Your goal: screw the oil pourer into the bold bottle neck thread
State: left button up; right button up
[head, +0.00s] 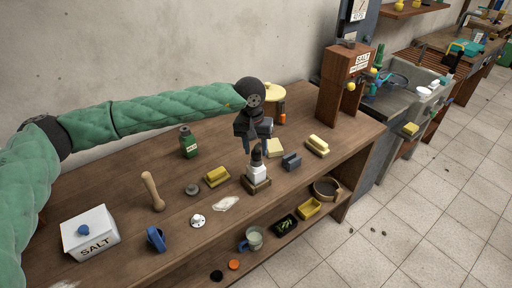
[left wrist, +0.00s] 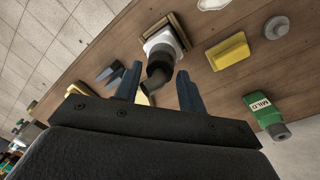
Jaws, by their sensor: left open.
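A dark oil pourer (head: 256,158) with a bent spout stands upright on a white block in a square wooden holder (head: 258,186) on the bench. In the left wrist view the pourer (left wrist: 160,72) lies between the two finger tips. My left gripper (head: 258,146) is open just above and around the pourer's top; I cannot tell whether the fingers touch it. A green bottle (head: 188,142) stands at the back left of the holder; in the left wrist view this bottle (left wrist: 266,113) reads MILD. I cannot make out a bottle marked bold. My right gripper is not in view.
A tall wooden SALT box (head: 345,85) stands at the right end.

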pick_arm(q)
jog(key=n, duration=0.4)
jog(key=shift+a, duration=0.1)
jog(key=n, duration=0.3)
jog(key=shift+a+n+t, duration=0.1)
jog(key=shift+n+t, duration=0.2)
jog(key=shift+n, duration=0.1)
jog(key=shift+c, duration=0.3)
jog(key=c, duration=0.4)
jog(key=m, duration=1)
jog(key=m+g, duration=0.1)
jog(key=m, duration=0.1)
jog(key=shift+s+d+f, duration=0.1)
jog(key=shift+d, duration=0.2)
jog(key=o, duration=0.5)
jog(key=shift+c, duration=0.2)
jog(key=n, duration=0.6)
jog(key=shift+a+n+t, duration=0.15)
jog(key=shift+n+t, duration=0.15)
jog(key=shift+n, duration=0.1)
jog(key=n, duration=0.5)
jog(key=shift+a, duration=0.15)
